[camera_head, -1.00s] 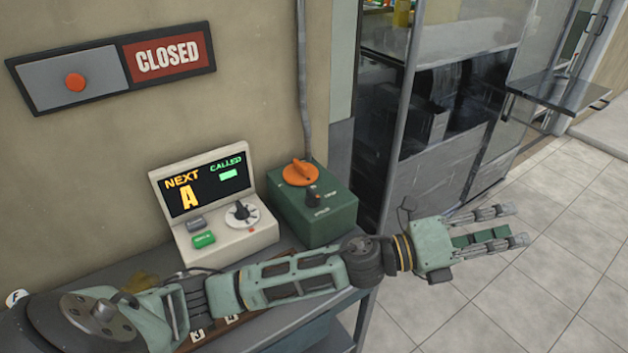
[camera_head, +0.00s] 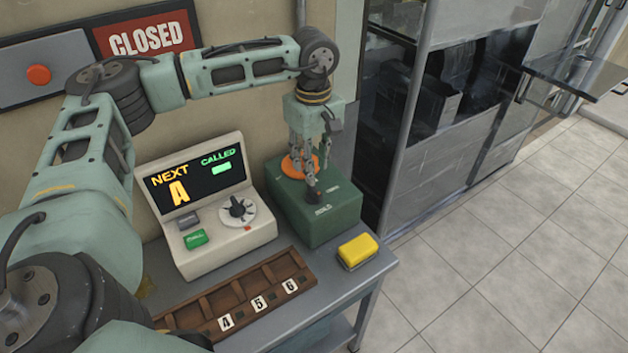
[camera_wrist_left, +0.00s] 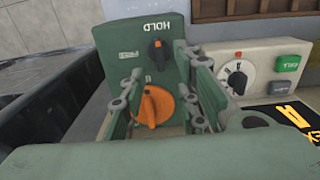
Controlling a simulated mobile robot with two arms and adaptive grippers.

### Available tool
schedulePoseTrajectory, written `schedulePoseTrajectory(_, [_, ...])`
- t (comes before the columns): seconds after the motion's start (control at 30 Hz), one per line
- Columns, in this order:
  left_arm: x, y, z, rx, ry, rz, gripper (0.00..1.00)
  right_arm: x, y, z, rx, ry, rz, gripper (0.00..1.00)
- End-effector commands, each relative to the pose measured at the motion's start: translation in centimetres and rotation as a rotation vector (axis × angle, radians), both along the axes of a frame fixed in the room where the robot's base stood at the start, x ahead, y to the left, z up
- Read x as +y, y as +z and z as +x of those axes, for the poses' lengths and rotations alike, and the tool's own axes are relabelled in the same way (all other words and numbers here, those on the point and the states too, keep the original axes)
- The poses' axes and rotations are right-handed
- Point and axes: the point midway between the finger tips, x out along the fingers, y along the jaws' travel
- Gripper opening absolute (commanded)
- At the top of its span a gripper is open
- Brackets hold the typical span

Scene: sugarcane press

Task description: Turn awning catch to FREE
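A green control box (camera_head: 335,222) stands at the right end of the counter. It carries a large orange knob (camera_wrist_left: 152,106) and a smaller black knob (camera_wrist_left: 158,54) with an orange mark. The word HOLD shows upside down beyond the black knob in the wrist view; a smaller label beside that knob is too blurred to read. My left gripper (camera_head: 308,180) points down over the box. In the wrist view its open fingers (camera_wrist_left: 160,100) stand on either side of the orange knob; I cannot tell whether they touch it. My right gripper is out of view.
A cream console (camera_head: 225,238) with a NEXT/CALLED screen and a dial stands left of the box. A brown tray (camera_head: 262,272) with number tags and a yellow block (camera_head: 357,251) lie in front. A CLOSED sign (camera_head: 145,38) hangs on the wall. Floor is clear at right.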

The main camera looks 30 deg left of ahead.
Motion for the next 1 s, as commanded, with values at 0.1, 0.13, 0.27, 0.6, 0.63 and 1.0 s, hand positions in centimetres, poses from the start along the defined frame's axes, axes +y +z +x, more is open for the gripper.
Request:
schedulePoseTrajectory(0.1, [0.0, -1.7, -0.2, 0.006, 0.000, 0.001, 0.29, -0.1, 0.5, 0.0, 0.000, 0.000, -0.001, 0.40])
schedulePoseTrajectory(0.13, [0.0, -2.2, -0.2, 0.006, 0.000, 0.001, 0.29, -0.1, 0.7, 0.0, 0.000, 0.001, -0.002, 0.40])
schedulePoseTrajectory(0.27, [-0.1, -4.4, -0.2, 0.006, 0.000, -0.001, 0.29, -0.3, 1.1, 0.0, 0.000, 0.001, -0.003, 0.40])
schedulePoseTrajectory(0.6, [-0.1, -7.1, -0.1, 0.001, 0.001, -0.003, 0.29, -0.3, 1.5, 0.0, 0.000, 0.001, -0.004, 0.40])
schedulePoseTrajectory(0.63, [-0.1, -7.2, -0.1, 0.001, 0.001, -0.003, 0.29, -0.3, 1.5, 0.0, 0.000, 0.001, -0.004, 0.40])
schedulePoseTrajectory(1.0, [-0.1, -7.2, 0.0, 0.001, 0.001, -0.004, 0.11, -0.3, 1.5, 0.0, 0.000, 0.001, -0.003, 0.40])
